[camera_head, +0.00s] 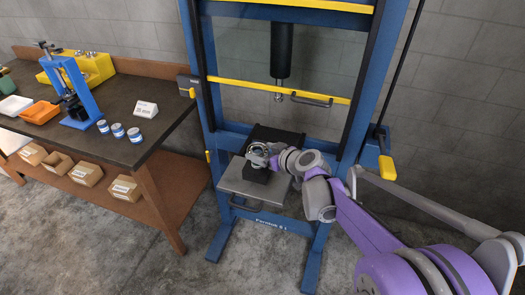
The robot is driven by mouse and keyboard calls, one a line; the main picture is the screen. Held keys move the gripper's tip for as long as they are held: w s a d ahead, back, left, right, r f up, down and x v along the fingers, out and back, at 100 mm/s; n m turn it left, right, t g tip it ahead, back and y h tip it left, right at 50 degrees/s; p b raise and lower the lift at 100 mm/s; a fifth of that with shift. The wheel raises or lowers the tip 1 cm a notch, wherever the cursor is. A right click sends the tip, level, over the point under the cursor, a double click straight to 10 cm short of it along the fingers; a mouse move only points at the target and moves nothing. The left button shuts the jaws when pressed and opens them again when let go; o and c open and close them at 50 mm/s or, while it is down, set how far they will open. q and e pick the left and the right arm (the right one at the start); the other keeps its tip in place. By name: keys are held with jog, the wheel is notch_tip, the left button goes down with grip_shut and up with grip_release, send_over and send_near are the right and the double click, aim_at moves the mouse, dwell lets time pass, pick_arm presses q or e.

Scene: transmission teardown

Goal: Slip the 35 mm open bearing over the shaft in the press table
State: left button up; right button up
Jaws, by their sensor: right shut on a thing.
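My right gripper (267,160) reaches in from the right over the press table (241,186). It is shut on the bearing (257,149), a small silvery ring at its fingertips. The ring is above the black block (256,174) on the table. The shaft cannot be made out at this size; the ring and gripper cover that spot, so I cannot tell whether the ring is around it. My left gripper is not in view.
The blue press frame (200,95) stands around the table, with a black ram (280,50) above and a yellow crossbar (245,85). A workbench (150,95) on the left holds a small blue press (76,90), an orange tray (40,112) and several tins.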

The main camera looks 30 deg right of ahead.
jog(key=shift+f+b, duration=0.45)
jog(key=shift+f, duration=0.4)
jog(key=o, duration=1.4)
jog(key=v, duration=1)
jog(key=shift+s+r+p, duration=0.2)
jog(key=shift+s+p, duration=0.15)
jog(key=shift+p, duration=0.1)
jog(key=shift+a, duration=0.1)
jog(key=s+a+f+g+y, duration=0.1)
jog(key=s+a+f+g, duration=0.15)
jog(key=a, duration=0.35)
jog(key=s+a+f+g, duration=0.2)
jog(key=s+a+f, duration=0.15)
jog(key=a, duration=0.25)
jog(key=s+a+f+g+h, duration=0.1)
jog(key=s+a+f, duration=0.1)
jog(key=s, duration=0.3)
jog(key=s+a+f+m+g+h+p, duration=0.1)
jog(key=s+a+f+g, duration=0.1)
jog(key=s, duration=0.3)
jog(key=shift+s+f+h, duration=0.3)
jog(key=shift+s+f, duration=0.05)
jog(key=shift+s, duration=0.05)
